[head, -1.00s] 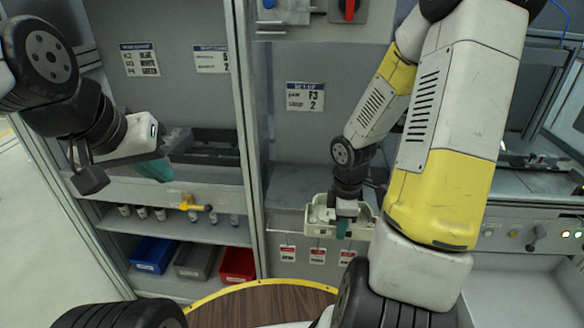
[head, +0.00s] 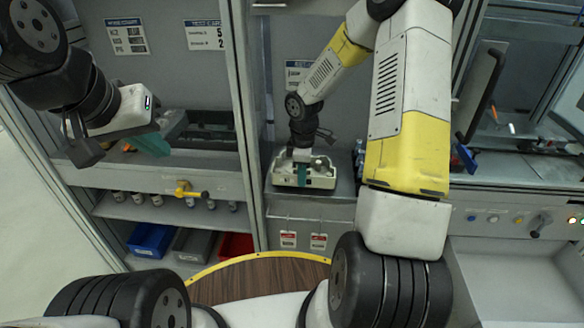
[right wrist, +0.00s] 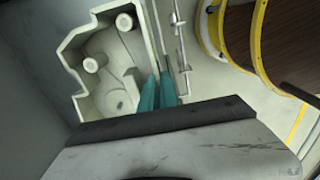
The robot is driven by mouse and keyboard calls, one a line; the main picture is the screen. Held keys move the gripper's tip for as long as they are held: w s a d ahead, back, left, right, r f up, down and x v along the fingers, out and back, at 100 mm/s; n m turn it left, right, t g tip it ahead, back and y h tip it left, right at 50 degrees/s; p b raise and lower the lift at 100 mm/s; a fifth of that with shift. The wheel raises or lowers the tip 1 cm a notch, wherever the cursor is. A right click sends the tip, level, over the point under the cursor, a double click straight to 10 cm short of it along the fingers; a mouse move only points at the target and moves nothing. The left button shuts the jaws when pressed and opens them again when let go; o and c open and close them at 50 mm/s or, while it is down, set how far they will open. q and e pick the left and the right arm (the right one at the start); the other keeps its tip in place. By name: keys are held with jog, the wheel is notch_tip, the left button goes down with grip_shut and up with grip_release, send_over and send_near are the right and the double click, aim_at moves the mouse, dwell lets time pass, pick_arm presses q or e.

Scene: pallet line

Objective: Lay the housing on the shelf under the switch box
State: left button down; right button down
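The housing (head: 322,180) is a cream-white casing at the shelf (head: 346,186), the grey ledge in the middle of the head view. My right gripper (head: 303,174) has its teal fingers on the housing's near wall. In the right wrist view the fingers (right wrist: 157,92) close on one wall of the housing (right wrist: 84,42), whose hollow inside with round posts shows. The housing is over the shelf surface; I cannot tell whether it rests fully on it. The switch box is mostly out of view at the top. My left gripper (head: 150,144) hangs before the left bay, apart from the housing; its finger gap is unclear.
Red-and-white tags (head: 288,240) hang below the shelf front. A post (head: 246,130) stands left of the shelf. Blue (head: 152,240), grey and red bins sit low on the left. A counter with knobs (head: 540,224) is on the right.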

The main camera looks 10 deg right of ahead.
jog(key=shift+w+a, duration=0.2)
jog(key=shift+w, duration=0.1)
jog(key=shift+f, duration=1.8)
jog(key=shift+f, duration=0.15)
jog(key=c, duration=1.6)
grip_release()
